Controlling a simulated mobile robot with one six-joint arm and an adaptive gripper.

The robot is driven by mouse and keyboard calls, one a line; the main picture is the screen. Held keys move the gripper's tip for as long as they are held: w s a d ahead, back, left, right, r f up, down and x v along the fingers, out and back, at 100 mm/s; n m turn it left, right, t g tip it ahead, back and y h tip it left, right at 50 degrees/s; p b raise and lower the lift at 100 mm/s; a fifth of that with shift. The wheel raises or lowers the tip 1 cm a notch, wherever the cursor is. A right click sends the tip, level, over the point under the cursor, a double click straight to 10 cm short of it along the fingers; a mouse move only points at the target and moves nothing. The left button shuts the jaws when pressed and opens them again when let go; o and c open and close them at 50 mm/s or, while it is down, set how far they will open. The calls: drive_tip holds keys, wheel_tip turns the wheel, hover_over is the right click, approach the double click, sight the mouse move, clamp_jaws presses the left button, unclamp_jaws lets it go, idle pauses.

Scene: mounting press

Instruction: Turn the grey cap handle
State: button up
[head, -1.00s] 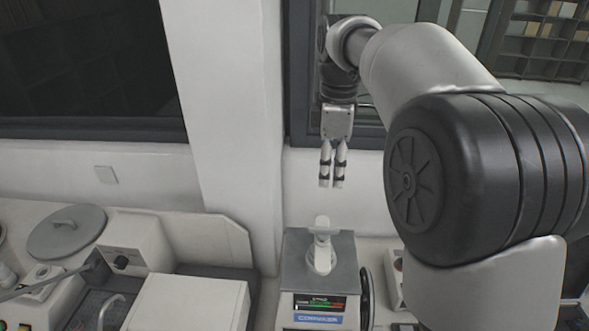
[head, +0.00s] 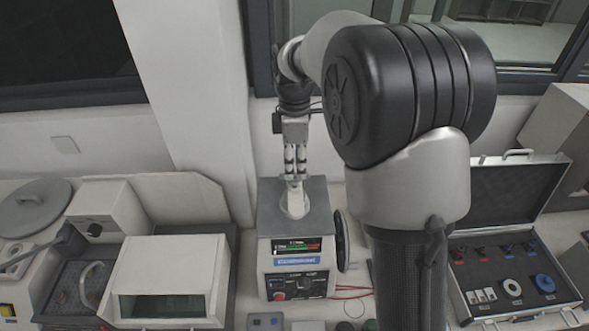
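The mounting press (head: 263,220) is a white box with a grey top, a display and a control panel. The light grey cap handle (head: 295,206) stands on its top. My gripper (head: 294,178) points straight down over the press, with its fingertips at the upper part of the handle. The two fingers are close together and cover the handle's top. I cannot tell whether they touch or grip it. The lower part of the handle shows below the fingertips.
A dark wheel (head: 341,240) is on the press's right side, with red cables near it. An open case (head: 463,299) with small parts lies at the right. A white boxy machine (head: 203,255) and a round grey lid (head: 32,206) stand at the left.

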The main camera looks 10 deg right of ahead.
sight(295, 180)
drive_tip(key=shift+f, duration=1.1)
drive_tip(key=shift+c, duration=0.6)
clamp_jaws()
